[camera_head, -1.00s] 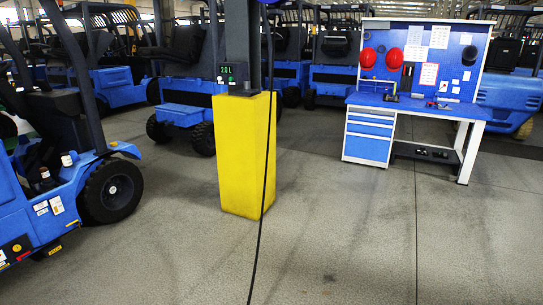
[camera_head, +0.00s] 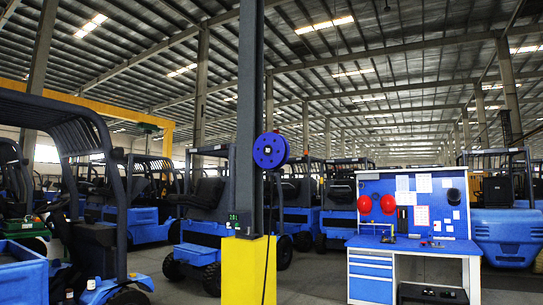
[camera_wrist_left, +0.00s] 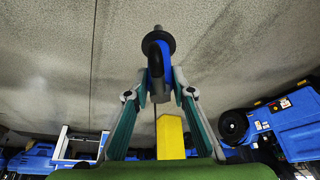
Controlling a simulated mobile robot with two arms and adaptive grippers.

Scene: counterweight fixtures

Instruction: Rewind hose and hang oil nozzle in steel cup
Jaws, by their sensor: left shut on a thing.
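In the left wrist view my left gripper (camera_wrist_left: 158,93) is shut on the oil nozzle (camera_wrist_left: 156,60), which is blue with a dark round collar and a short grey tip. A thin dark hose shows behind it, by the yellow pillar base (camera_wrist_left: 170,137). In the head view the blue hose reel (camera_head: 270,150) is mounted high on the dark post (camera_head: 247,110). The black hose (camera_head: 267,268) hangs from it in front of the yellow base (camera_head: 240,275). A small box with a green display (camera_head: 234,218) sits on the post. I cannot make out the steel cup. My right gripper is not in view.
A blue workbench (camera_head: 370,277) with red helmets (camera_head: 388,204) on its back panel stands right of the post. Blue forklifts (camera_head: 208,200) stand behind and to the left. The wrist view shows open concrete floor (camera_wrist_left: 230,50).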

